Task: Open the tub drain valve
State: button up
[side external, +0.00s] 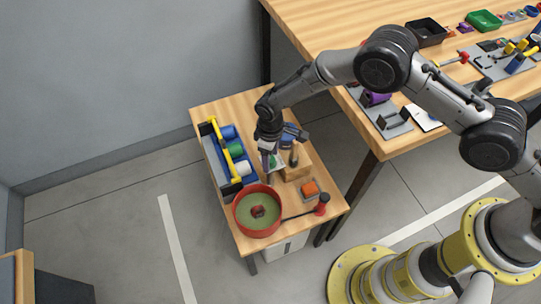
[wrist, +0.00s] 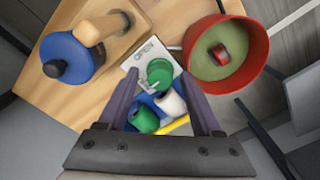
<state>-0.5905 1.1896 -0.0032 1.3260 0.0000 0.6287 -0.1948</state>
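A round red tub (side external: 245,225) with a green inside stands at the table's front corner. A small dark red piece (side external: 258,211) sits at its middle. The tub (wrist: 259,70) also shows at the upper right of the wrist view, with the red piece (wrist: 221,54) inside. A dark rod runs from the tub's side toward a red knob (side external: 322,199); I cannot tell which part is the drain valve. My gripper (side external: 268,165) points down behind the tub, apart from it. In the wrist view my gripper (wrist: 160,77) is open, with nothing clearly held between its fingers.
A blue caddy (side external: 217,165) with a yellow handle and several cylinders is left of my gripper. A white card with a green disc (wrist: 159,72) lies below it.

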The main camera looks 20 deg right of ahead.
grip_shut()
jog(key=shift+m, duration=0.4)
jog(key=m, duration=1.3)
jog(key=shift+m, duration=2)
